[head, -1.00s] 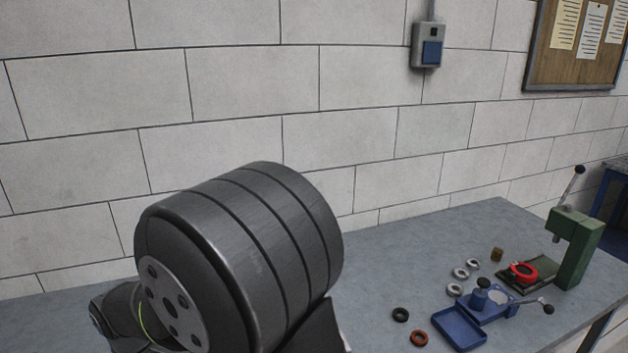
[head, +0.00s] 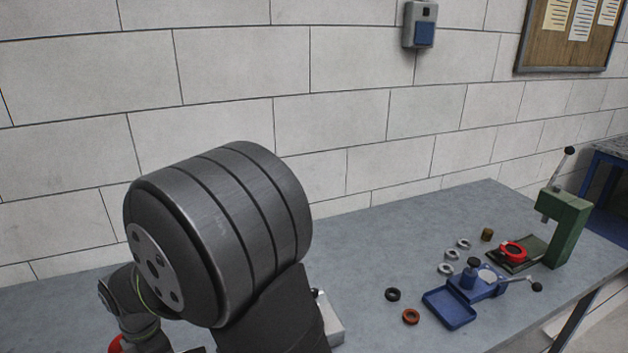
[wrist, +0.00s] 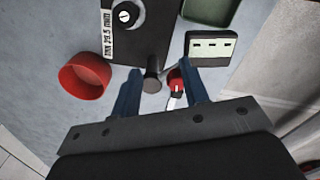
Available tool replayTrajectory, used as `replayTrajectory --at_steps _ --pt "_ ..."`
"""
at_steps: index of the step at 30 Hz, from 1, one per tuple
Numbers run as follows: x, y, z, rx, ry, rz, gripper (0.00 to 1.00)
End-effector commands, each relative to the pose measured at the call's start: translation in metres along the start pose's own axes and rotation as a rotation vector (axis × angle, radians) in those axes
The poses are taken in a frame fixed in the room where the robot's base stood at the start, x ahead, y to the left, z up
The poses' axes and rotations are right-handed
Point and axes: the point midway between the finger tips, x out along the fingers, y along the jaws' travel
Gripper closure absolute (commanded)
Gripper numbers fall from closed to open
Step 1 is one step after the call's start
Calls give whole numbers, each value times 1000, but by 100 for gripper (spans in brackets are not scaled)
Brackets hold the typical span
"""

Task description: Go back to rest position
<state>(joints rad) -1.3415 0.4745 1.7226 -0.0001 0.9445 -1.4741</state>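My gripper (wrist: 161,72) shows in the wrist view with two blue fingers spread apart. Nothing is held between the fingertips. Beyond the fingers, a dark cylinder-ended part (wrist: 152,76) and a small red-and-white piece (wrist: 176,82) show in the gap; I cannot tell how far below they are. In the head view, my large dark arm link fills the lower left, and the gripper itself is hidden or out of frame.
The wrist view shows a red cup (wrist: 84,76), a dark labelled box (wrist: 138,30) and a green tray (wrist: 210,10). On the grey bench (head: 400,230) at right stand a blue fixture (head: 450,308), a green press (head: 568,230) and several rings.

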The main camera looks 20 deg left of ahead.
Motion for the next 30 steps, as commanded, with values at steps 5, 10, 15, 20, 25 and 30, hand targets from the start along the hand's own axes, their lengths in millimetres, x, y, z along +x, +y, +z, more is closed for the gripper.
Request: replayTrajectory --at_steps 5,10,15,20,25,30 --pt "0 5 3 -135 0 0 59" --pt "0 10 5 -270 0 0 59" --pt "0 15 6 -404 0 -1 59" --pt "0 20 7 -529 0 1 59" --pt "0 24 7 -635 0 0 59" --pt "0 27 7 -693 0 0 59"
